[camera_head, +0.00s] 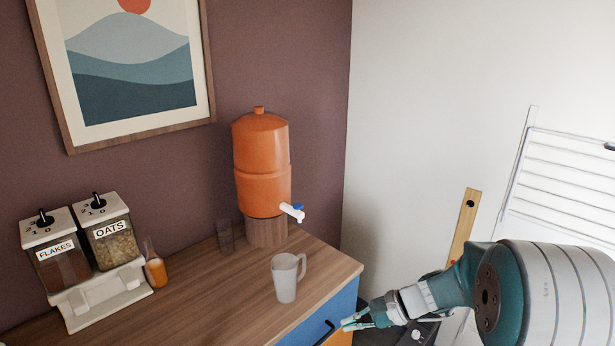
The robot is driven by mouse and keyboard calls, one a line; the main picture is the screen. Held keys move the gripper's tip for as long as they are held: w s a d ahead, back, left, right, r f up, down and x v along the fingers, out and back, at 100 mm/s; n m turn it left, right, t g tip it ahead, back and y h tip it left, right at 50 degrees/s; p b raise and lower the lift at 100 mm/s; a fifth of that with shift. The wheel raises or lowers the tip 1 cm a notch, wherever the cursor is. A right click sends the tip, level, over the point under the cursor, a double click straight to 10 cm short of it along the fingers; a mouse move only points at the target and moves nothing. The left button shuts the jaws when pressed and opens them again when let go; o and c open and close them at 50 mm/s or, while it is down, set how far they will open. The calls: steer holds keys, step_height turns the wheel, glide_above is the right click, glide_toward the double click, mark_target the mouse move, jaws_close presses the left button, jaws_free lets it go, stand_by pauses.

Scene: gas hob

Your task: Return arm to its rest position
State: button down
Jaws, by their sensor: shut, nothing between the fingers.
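My gripper (352,323) is at the lower right in the head view, at the end of my teal and white arm. It is in front of the cabinet's right end, beside the dark drawer handle, and below the countertop edge. Its fingers are small in the picture and look shut, with nothing held. I cannot tell whether a fingertip touches the cabinet front. My arm reaches in from the right edge of the picture, and its large rounded link covers the lower right corner.
A wooden counter (213,287) carries a grey mug (286,279), an orange dispenser (262,165) with a white tap, a FLAKES and OATS dispenser (117,240), and an orange-filled jug (156,270). A white rack (570,165) and wooden strip (464,228) stand at the right wall.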

steer(key=s+d+r+n+t+h, duration=0.2)
steer(key=s+r+n+h, duration=0.3)
steer(key=s, duration=0.5)
steer(key=s+d+r+n+t+h, duration=0.2)
steer(key=s+d+r+n+h, duration=0.2)
steer(key=s, duration=0.7)
steer(key=shift+s+d+r+n+t+h, duration=0.15)
steer(key=shift+r+n+t+h, duration=0.15)
steer(key=shift+r+n+h, duration=1.3)
steer(key=shift+r+m+y, duration=0.3)
steer(key=shift+m, duration=0.1)
